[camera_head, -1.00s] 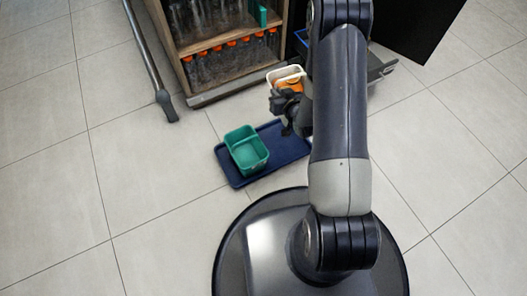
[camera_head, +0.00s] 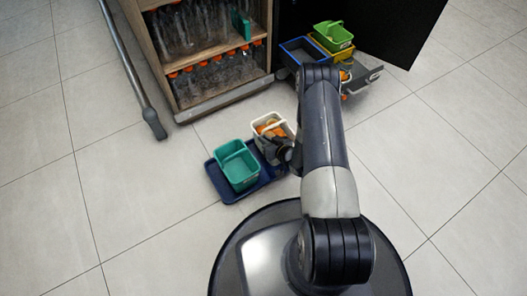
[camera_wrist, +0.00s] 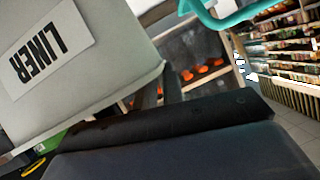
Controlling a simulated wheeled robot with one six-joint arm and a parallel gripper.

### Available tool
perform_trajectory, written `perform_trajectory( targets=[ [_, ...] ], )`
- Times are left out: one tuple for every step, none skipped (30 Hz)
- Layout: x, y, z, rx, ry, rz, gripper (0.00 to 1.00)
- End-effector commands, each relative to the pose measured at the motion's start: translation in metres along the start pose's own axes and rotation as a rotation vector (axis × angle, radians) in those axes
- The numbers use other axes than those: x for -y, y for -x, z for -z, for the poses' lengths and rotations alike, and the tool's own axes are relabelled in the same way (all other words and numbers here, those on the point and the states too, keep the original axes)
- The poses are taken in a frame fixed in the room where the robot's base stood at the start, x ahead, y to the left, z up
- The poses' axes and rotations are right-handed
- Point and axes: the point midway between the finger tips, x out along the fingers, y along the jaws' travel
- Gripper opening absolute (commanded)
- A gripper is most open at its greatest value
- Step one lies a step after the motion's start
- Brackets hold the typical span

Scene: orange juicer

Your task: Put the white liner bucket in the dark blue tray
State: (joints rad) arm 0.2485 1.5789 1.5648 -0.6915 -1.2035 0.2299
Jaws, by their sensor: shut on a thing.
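The white liner bucket (camera_head: 273,128) holds orange things and hangs at the far right end of the dark blue tray (camera_head: 228,195) in the head view. My gripper (camera_head: 284,149) is shut on the bucket at its near right side; the fingertips are mostly hidden. In the wrist view the bucket's wall with a LINER label (camera_wrist: 85,75) fills the upper left. I cannot tell whether the bucket touches the tray. A teal two-part bucket (camera_head: 238,168) stands on the left part of the tray.
A shelf cabinet (camera_head: 205,60) with bottles stands behind. Right of it is a cart with a blue bin (camera_head: 305,52), a green bucket (camera_head: 333,36) and a yellow one. The floor around the tray is otherwise clear.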

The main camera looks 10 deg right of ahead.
Motion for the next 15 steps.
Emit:
perform_trajectory(
  targets=[
    [-0.002, -0.004, -0.009, -0.003, 0.002, 0.0, 0.0],
    [-0.003, -0.005, -0.011, -0.004, 0.002, 0.0, 0.0],
    [-0.004, -0.006, -0.013, -0.004, 0.002, 0.0, 0.0],
    [-0.004, -0.007, -0.015, -0.004, 0.002, 0.0, 0.0],
    [-0.004, -0.008, -0.017, -0.004, 0.002, 0.0, 0.0],
    [-0.005, -0.009, -0.021, -0.004, 0.002, 0.0, 0.0],
    [-0.006, -0.011, -0.024, -0.003, 0.002, 0.0, 0.0],
    [-0.007, -0.012, -0.028, -0.003, 0.002, 0.0, 0.0],
    [-0.008, -0.014, -0.034, -0.003, 0.002, 0.0, 0.0],
    [-0.009, -0.016, -0.038, -0.003, 0.002, 0.0, 0.0],
    [-0.01, -0.018, -0.042, -0.003, 0.002, 0.0, 0.0],
    [-0.011, -0.019, -0.045, -0.003, 0.002, 0.0, 0.0],
    [-0.011, -0.019, -0.046, -0.004, 0.003, 0.0, 0.0],
    [-0.011, -0.019, -0.046, -0.004, 0.003, 0.0, 0.0],
    [-0.011, -0.019, -0.045, -0.004, 0.003, 0.0, 0.0]
  ],
)
